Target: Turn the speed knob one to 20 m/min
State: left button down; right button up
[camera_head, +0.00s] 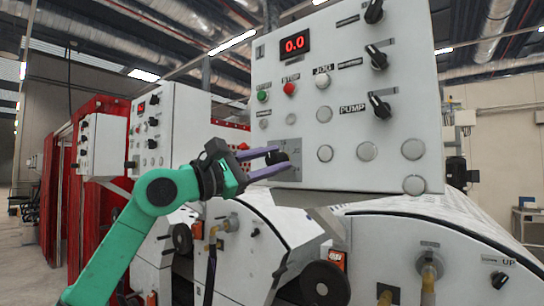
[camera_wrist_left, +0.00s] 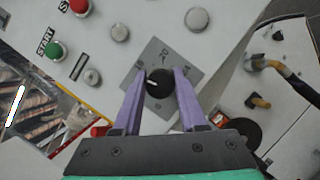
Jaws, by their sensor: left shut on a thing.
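The speed knob (camera_wrist_left: 159,84) is a round black dial with a white pointer line on a grey scale plate (camera_wrist_left: 147,56) in the left wrist view. In the head view the knob (camera_head: 277,158) sits low on the left of the white control panel, partly covered by my fingers. My left gripper (camera_head: 272,161) reaches it from the left, with one purple finger on each side. It is shut on the knob, as the left wrist view (camera_wrist_left: 160,83) also shows. The pointer slants toward the left finger. The red display (camera_head: 295,43) reads 0.0. My right gripper is not in view.
The panel also carries a green START button (camera_head: 263,96), a red STOP button (camera_head: 290,88), a JOG button (camera_head: 322,81) and black rotary switches (camera_head: 379,106) at right. Rollers and white machine housings lie below. A second control panel (camera_head: 158,135) stands at left.

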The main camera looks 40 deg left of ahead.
pick_arm(q)
jog(key=m+p, duration=0.1)
jog(key=m, duration=0.1)
jog(key=m+g+h, duration=0.1)
jog(key=m, duration=0.1)
jog(key=shift+r+g+p, duration=0.15)
jog(key=shift+g+p, duration=0.15)
jog(key=shift+p, duration=0.1)
jog(key=m+g+p, duration=0.1)
jog(key=m+p, duration=0.1)
jog(key=m, duration=0.2)
jog(key=m+g+p, duration=0.1)
jog(key=m, duration=0.1)
jog(key=m+g+p, duration=0.1)
jog(key=m+p, duration=0.1)
jog(key=shift+m+y, duration=0.3)
jog(key=shift+y, duration=0.1)
jog(key=shift+m+g+y+p, duration=0.3)
jog(key=shift+m+g+p, duration=0.15)
jog(key=shift+m, duration=0.35)
jog(key=shift+f, duration=0.2)
jog(key=shift+c, duration=2.4)
grip_release()
